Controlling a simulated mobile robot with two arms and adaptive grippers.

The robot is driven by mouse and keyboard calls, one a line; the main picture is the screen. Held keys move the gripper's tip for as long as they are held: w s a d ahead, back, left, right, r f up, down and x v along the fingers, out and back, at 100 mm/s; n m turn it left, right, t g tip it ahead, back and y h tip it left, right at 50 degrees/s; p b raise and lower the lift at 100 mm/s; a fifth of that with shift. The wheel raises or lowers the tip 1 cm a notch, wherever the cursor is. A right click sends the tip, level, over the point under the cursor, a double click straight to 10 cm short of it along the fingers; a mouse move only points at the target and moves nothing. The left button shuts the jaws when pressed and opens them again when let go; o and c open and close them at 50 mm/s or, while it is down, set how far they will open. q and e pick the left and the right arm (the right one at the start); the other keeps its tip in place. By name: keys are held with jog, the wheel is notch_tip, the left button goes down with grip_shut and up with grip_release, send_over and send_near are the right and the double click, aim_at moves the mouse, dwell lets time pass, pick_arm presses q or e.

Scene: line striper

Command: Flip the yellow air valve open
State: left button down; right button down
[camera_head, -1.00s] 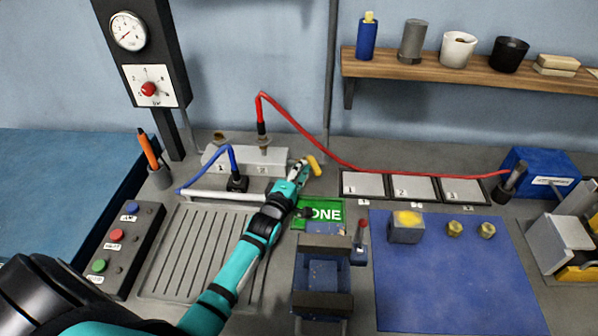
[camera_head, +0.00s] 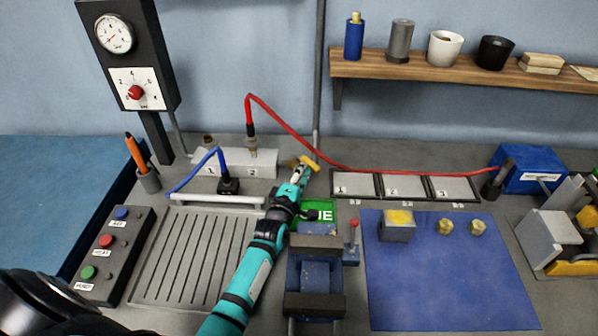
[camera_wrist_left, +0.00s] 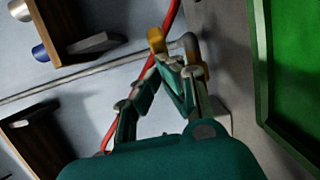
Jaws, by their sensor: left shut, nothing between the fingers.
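The yellow air valve handle (camera_head: 309,162) is at the back of the bench, right of the white manifold block (camera_head: 236,163). It slants down to the right in the head view. In the left wrist view its yellow end (camera_wrist_left: 156,40) shows just beyond my fingertips, beside a grey pipe. My left gripper (camera_head: 301,172) is shut and empty, with its tips right at the handle's near side. It also shows in the left wrist view (camera_wrist_left: 178,66). I cannot tell whether the tips touch the handle. The fingers hide part of the valve. My right gripper is not in view.
A red hose (camera_head: 290,128) arches from the manifold to the right behind the numbered trays (camera_head: 404,186). A blue hose (camera_head: 196,167) lies at the left. A green sign (camera_head: 322,211) is partly behind my left arm. A blue-grey vise (camera_head: 315,274) stands in front.

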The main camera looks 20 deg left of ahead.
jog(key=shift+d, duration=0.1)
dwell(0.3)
pick_arm(q)
notch_tip(320, 180, up, 10)
dwell(0.5)
